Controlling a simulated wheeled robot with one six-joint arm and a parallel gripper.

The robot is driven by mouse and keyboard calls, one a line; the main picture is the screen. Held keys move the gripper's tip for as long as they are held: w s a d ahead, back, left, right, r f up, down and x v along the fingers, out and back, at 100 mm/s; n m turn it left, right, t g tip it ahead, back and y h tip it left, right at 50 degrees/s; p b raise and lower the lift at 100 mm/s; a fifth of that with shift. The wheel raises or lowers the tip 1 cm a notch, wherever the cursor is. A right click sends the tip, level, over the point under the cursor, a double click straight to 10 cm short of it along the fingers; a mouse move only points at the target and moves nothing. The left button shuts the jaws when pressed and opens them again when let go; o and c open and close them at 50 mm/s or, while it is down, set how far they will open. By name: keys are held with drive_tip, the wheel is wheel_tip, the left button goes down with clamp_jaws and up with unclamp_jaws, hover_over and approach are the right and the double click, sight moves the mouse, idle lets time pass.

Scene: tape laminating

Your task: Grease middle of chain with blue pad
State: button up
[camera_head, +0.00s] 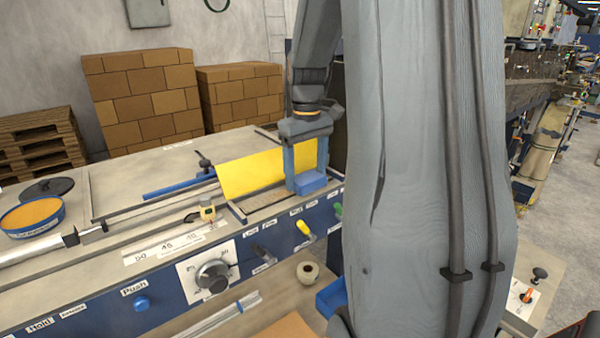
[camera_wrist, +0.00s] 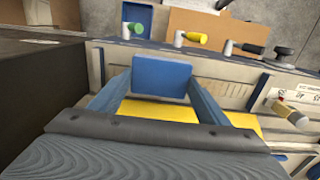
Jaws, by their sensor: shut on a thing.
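My gripper (camera_head: 307,178) is shut on the blue pad (camera_head: 312,181) near the front right edge of the machine top. In the wrist view the blue pad (camera_wrist: 161,77) sits between the two blue fingers. A yellow sheet (camera_head: 250,174) stands just left of the gripper, and it also shows under the gripper in the wrist view (camera_wrist: 160,110). A dark strip, perhaps the chain (camera_head: 268,203), runs along the machine top beside the pad. I cannot tell whether the pad touches it. An orange-filled blue tin (camera_head: 32,216) stands at the far left.
The machine front carries a dial (camera_head: 212,276), a blue push button (camera_head: 141,303) and green and yellow handles (camera_head: 304,227). A black lid (camera_head: 47,189) lies behind the tin. A tape roll (camera_head: 308,272) lies on the lower shelf. Brick-patterned stacks (camera_head: 145,98) stand behind.

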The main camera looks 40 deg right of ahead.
sight(296, 180)
drive_tip(key=shift+d, duration=0.4)
drive_tip(key=shift+s+a+f+p, duration=0.15)
drive_tip(key=shift+a+p, duration=0.45)
drive_tip(key=shift+a, duration=1.4)
drive_tip(key=shift+a+r+p, duration=0.2)
drive_tip(key=shift+a+p, duration=0.75)
drive_tip(key=shift+a, duration=2.4)
drive_tip(key=shift+d+f, duration=0.15)
drive_tip(key=shift+d, duration=5.15)
drive_tip(key=shift+a, duration=5.3)
drive_tip(key=shift+d, duration=0.15)
